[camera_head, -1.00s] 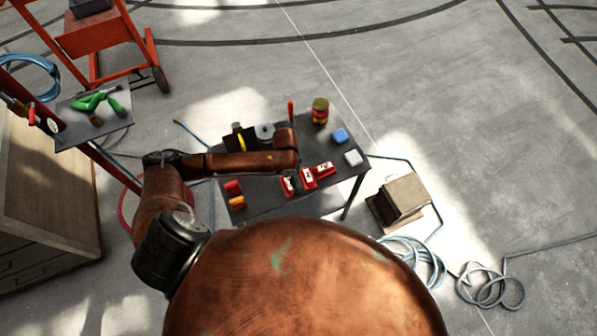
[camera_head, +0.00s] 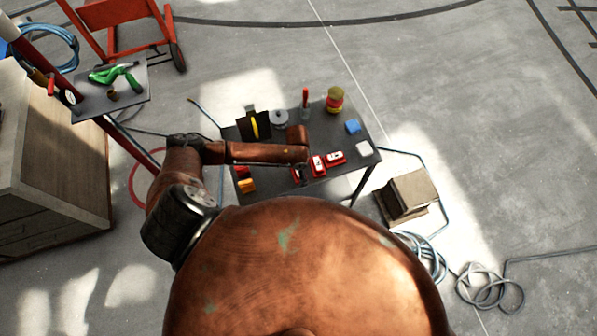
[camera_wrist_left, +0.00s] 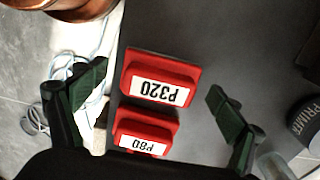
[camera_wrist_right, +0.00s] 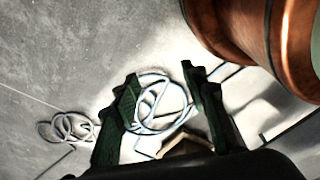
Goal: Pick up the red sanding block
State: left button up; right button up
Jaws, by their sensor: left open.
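Several red sanding blocks with white labels lie on the dark table. In the left wrist view, the red block marked P320 (camera_wrist_left: 158,70) lies between my open left fingers (camera_wrist_left: 157,82). A second red block, marked P80 (camera_wrist_left: 145,133), lies beside it, nearer the palm. In the head view, red blocks (camera_head: 318,166) and (camera_head: 335,158) lie near the table's front edge; another is partly hidden by my left gripper (camera_head: 303,176), which hangs over the row. My right gripper (camera_wrist_right: 162,78) is open and empty above the floor, away from the table.
A cardboard box (camera_head: 410,193) and coiled hoses (camera_head: 487,285) lie on the floor to the right.

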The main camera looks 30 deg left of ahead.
pick_arm(q)
jog(key=c, duration=1.4)
jog(key=shift+o, duration=0.2)
jog(key=shift+r, duration=0.5)
notch_tip(320, 180, up, 3)
jog(key=shift+f, duration=0.2)
jog(key=s+d+r, duration=0.2)
jog(key=s+r, duration=0.2)
jog(key=s, duration=0.2)
jog(key=s+d+r+b, duration=0.1)
jog(key=s+d+r, duration=0.1)
jog(key=s+r, duration=0.3)
jog(key=shift+s+d+r, duration=0.25)
jog(key=shift+s+d, duration=0.15)
jog(key=shift+s, duration=0.65)
pick_arm(e)
jog(key=shift+s+d+f, duration=0.1)
jog(key=shift+s+f, duration=0.65)
jog(key=shift+s, duration=0.2)
